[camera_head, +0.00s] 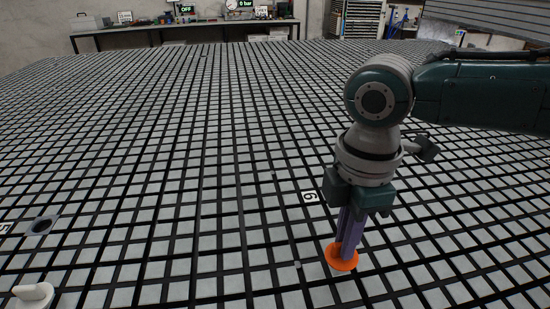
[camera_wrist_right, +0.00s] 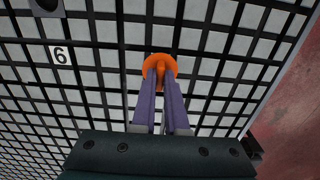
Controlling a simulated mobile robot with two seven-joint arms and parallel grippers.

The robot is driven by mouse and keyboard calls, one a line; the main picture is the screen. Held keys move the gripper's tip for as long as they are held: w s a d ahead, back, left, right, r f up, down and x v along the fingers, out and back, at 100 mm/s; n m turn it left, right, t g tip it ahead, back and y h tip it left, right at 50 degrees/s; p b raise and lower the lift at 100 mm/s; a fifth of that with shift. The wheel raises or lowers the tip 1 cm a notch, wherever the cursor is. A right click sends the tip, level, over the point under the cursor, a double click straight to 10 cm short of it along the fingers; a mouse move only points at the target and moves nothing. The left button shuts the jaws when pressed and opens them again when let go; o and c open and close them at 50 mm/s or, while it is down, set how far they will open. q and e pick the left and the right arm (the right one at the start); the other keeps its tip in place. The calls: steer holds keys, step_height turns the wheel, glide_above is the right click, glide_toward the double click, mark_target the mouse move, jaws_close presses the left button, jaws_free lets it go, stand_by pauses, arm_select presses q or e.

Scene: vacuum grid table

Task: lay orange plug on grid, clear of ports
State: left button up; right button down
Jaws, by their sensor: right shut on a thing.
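The orange plug (camera_head: 342,262) is a round disc with a raised grip, low in the head view at centre right. It also shows in the right wrist view (camera_wrist_right: 160,60), at the fingertips. My right gripper (camera_head: 345,248) has purple fingers pointing down and is shut on the plug's grip. I cannot tell whether the plug's disc touches the grid table (camera_head: 250,190) or hovers just above it. An open port (camera_head: 42,225) with a grey rim lies at the left. Another dark port (camera_wrist_right: 46,5) shows at the top left of the wrist view. My left gripper is not in view.
A label "6" (camera_head: 309,197) lies on the grid left of my right gripper. A white plug-like piece (camera_head: 32,295) sits at the near left corner. Grid around the orange plug is bare. A workbench (camera_head: 180,29) with instruments stands behind the table.

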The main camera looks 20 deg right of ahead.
steer(key=shift+p, duration=0.3)
stand_by(0.5)
steer(key=shift+f+b, duration=0.5)
steer(key=shift+f, duration=0.2)
stand_by(0.4)
steer(key=c, duration=0.9)
jaws_free()
steer(key=shift+o, duration=0.2)
